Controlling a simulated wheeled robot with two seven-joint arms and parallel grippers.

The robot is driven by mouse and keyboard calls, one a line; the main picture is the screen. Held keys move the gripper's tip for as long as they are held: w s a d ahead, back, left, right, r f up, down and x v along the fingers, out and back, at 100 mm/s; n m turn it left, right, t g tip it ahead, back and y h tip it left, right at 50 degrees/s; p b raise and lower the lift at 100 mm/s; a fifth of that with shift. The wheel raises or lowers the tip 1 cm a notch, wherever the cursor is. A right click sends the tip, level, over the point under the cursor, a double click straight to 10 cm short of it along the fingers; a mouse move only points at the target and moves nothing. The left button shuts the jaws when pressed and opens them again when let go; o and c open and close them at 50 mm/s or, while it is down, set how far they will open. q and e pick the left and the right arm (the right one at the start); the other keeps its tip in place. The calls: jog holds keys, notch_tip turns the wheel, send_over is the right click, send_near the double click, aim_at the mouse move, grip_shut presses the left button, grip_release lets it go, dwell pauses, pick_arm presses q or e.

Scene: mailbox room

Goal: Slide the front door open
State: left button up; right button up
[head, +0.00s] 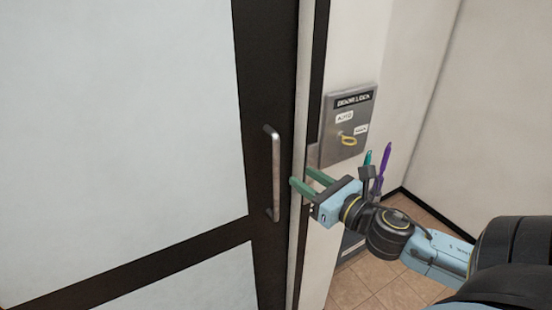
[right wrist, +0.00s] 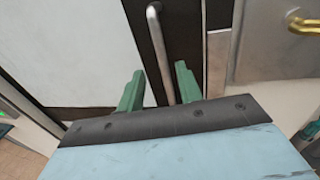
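The front door (head: 130,110) has pale panels in a dark frame and fills the left of the head view. Its dark edge stile (head: 262,60) stands beside the white jamb, with no visible gap. A vertical metal handle (head: 276,172) is fixed on that stile. My right gripper (head: 300,177) is open and empty, with green fingers, just right of the handle in the head view. In the right wrist view, the handle (right wrist: 160,50) lies in line between the two spread fingers (right wrist: 158,72); contact is not visible. My left gripper is not in view.
Purple (head: 383,165) and teal pens stand behind my wrist. Tiled floor (head: 375,283) shows at lower right.

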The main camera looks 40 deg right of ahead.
jog(key=w+p, duration=0.1)
jog(key=w, duration=0.9)
jog(key=shift+w+a, duration=0.2)
jog(key=shift+w, duration=0.05)
grip_shut()
